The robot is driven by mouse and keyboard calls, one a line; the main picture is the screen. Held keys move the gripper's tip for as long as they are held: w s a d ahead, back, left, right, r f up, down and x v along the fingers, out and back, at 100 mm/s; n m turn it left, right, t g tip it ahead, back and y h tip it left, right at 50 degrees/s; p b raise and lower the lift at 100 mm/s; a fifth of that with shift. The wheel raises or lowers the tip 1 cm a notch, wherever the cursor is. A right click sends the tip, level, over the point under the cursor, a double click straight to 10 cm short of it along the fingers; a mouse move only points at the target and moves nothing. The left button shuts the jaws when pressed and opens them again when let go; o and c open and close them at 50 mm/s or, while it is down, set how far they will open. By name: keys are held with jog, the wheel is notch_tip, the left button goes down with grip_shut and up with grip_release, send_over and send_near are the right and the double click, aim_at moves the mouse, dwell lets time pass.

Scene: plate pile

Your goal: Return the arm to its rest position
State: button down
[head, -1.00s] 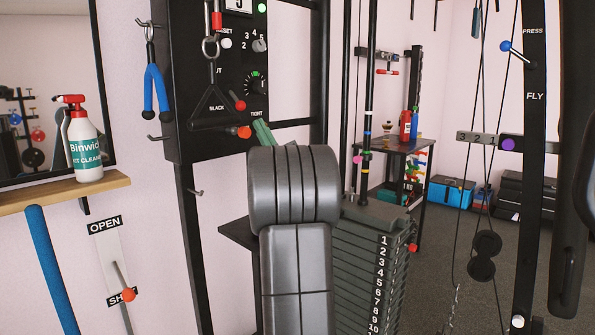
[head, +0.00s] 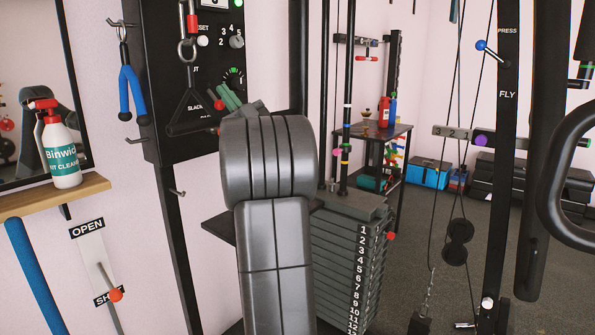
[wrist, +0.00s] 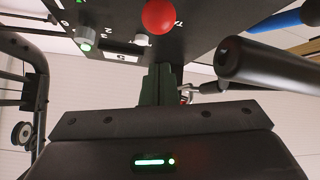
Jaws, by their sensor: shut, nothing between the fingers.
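My gripper (head: 226,93) shows in the head view as grey-green fingers above my thick grey arm, in front of the lower part of the black control panel (head: 158,75). In the wrist view its fingers (wrist: 158,72) are together, with nothing between them. A red ball knob (wrist: 160,15) on the panel appears beyond and above the fingertips. The visible fingers hold nothing, and contact with the panel cannot be told. My arm hides part of the panel's lower edge.
A black handle (head: 200,110) hangs left of my gripper; a dark grip (wrist: 270,66) is close in the wrist view. A weight stack (head: 345,265) stands right of my arm. A spray bottle (head: 62,155) stands on the wooden shelf (head: 85,188). Open floor (head: 410,225) lies beyond.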

jog(key=shift+w+a+r+m+h+p, duration=0.15)
jog(key=shift+r+h+p, duration=0.35)
jog(key=shift+p, duration=1)
jog(key=shift+w+d+r+m+h+p, duration=0.1)
jog(key=shift+w+r+m+h+p, duration=0.3)
jog(key=shift+p, duration=1.1)
jog(key=shift+s+a+r+m+h+p, duration=0.1)
jog(key=shift+r+h+p, duration=0.5)
jog(key=shift+p, duration=0.9)
jog(key=shift+w+r+g+h+p, duration=0.1)
jog(key=shift+g+h+p, duration=0.3)
jog(key=shift+p, duration=0.85)
jog(key=h+p, duration=0.1)
jog(key=p, duration=0.3)
jog(key=shift+r+m+g, duration=0.25)
jog(key=shift+r+g, duration=0.05)
jog(key=shift+r, duration=0.05)
jog(key=r+h+p, duration=0.1)
jog(key=h+p, duration=0.1)
jog(key=p, duration=0.3)
jog(key=shift+w+a+r+g, duration=0.1)
jog(key=shift+a+g, duration=0.05)
jog(key=shift+g, duration=0.15)
jog(key=shift+p, duration=0.3)
jog(key=shift+f+b, duration=0.3)
jog(key=shift+b, duration=0.15)
jog(key=f+y+b, duration=0.1)
jog(key=f+b, duration=0.1)
jog(key=b, duration=0.4)
jog(key=shift+t+y, duration=0.4)
